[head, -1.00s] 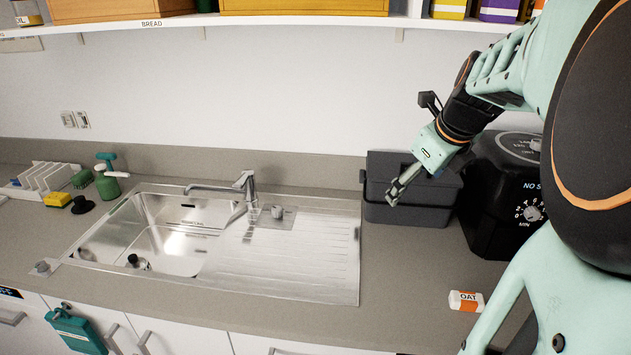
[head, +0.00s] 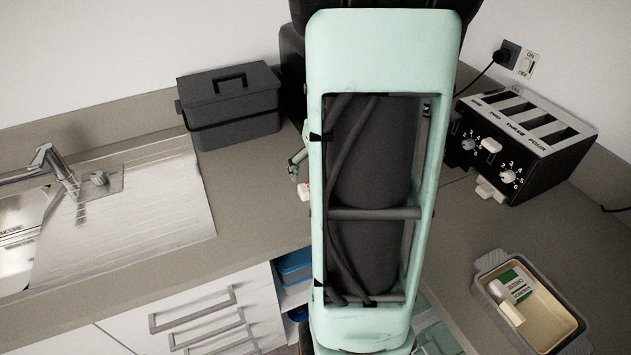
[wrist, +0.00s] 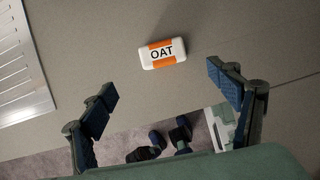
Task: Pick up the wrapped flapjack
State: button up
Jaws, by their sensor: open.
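The wrapped flapjack (wrist: 163,54) is a small white and orange packet marked OAT. It lies on the grey-brown worktop (wrist: 100,50), ahead of my open jaws in the wrist view. My gripper (wrist: 168,88) is open and empty, with its two dark blue-padded fingers spread wide to either side. The packet is apart from both fingers. In the head view my arm covers most of this area; only a sliver of the packet (head: 305,191) and part of my gripper (head: 297,160) show at the arm's left edge.
A dark lidded caddy (head: 230,105) stands behind, beside the sink's steel drainer (head: 150,205). A four-slot toaster (head: 520,140) stands at the right. A tub (head: 545,310) with packets inside is at lower right. The worktop's front edge lies close to the packet.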

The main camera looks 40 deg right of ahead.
jog(key=b+x, duration=0.1)
jog(key=x, duration=0.4)
jog(key=shift+f, duration=0.25)
jog(key=shift+d+x, duration=0.15)
jog(key=shift+x, duration=1.2)
jog(key=shift+d+x, duration=0.15)
jog(key=shift+x, duration=1.15)
jog(key=shift+w+r, duration=0.15)
jog(key=c, duration=1.2)
jog(key=shift+c, duration=0.2)
